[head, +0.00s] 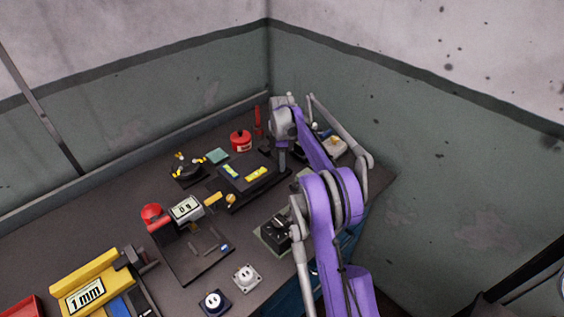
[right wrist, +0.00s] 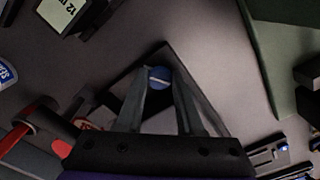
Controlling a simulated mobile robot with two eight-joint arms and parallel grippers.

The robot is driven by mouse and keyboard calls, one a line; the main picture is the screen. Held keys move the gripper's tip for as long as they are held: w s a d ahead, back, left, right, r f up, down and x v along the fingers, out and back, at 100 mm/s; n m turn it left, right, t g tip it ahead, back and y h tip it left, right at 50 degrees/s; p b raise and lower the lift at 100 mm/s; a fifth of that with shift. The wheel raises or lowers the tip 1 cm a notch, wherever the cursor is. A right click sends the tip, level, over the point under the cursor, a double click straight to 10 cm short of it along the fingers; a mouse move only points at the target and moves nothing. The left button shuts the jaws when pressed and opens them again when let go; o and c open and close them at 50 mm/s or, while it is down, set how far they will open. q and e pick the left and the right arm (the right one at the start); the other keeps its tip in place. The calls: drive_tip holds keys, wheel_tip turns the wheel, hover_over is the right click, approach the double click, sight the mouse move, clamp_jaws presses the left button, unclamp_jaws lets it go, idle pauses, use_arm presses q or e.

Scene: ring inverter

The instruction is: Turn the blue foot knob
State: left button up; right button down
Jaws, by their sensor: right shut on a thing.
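The blue foot knob (right wrist: 158,77) is a small round blue cap with a pale slot line across it, in the middle of the right wrist view. It sits at a corner of a dark flat plate (right wrist: 178,62). My right gripper (right wrist: 164,80) is shut on the knob, with one finger on each side of it. In the head view my right gripper (head: 282,162) points down behind the dark base with yellow strips (head: 247,173). I cannot make out the knob in the head view. My left gripper is in neither view.
A red pot (head: 240,141) and a black-and-yellow tool (head: 186,168) stand left of the gripper. A display device (head: 187,209), a yellow block (head: 85,291) and two sockets, one white (head: 246,277), one blue-and-white (head: 214,303), are nearer. Walls bound the bench behind.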

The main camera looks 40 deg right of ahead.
drive_tip(key=shift+m, duration=1.3)
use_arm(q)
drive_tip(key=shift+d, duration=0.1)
use_arm(e)
drive_tip(key=c, duration=0.5)
unclamp_jaws()
drive_tip(key=shift+c, duration=0.2)
